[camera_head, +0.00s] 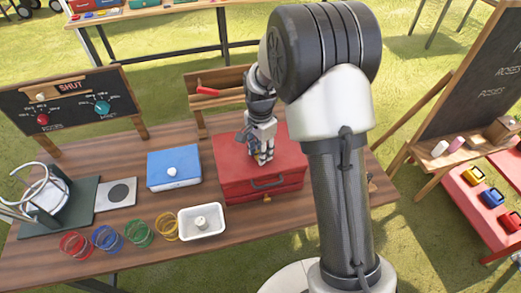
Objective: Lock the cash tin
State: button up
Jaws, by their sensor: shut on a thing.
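The red tin (231,184) sits on the wooden table right of centre, its lid down. It has a dark handle on its front and a small orange-brown piece (267,198) low on the front. My gripper (262,157) points down over the top of the red tin. It is shut on a small yellowish thing, mostly hidden by the fingers. I cannot tell whether that thing touches the lid. A smaller blue box (173,168) with a white knob stands to the left of the red tin.
A white tray (184,227) with a small pale piece and several coloured rings (138,233) lie along the front. A wooden rack (202,114) with a red item stands behind. A dial board (70,100) reading SHUT is back left. My arm hides the table's right side.

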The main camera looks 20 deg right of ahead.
jog(key=n+p, duration=0.1)
jog(key=n, duration=0.3)
jog(key=shift+r, duration=0.1)
jog(key=n+p, duration=0.1)
jog(key=n, duration=0.3)
jog(key=n+p, duration=0.1)
jog(key=n, duration=0.4)
jog(key=shift+n+p, duration=0.45)
jog(key=shift+n, duration=1.85)
jog(key=o, duration=1.1)
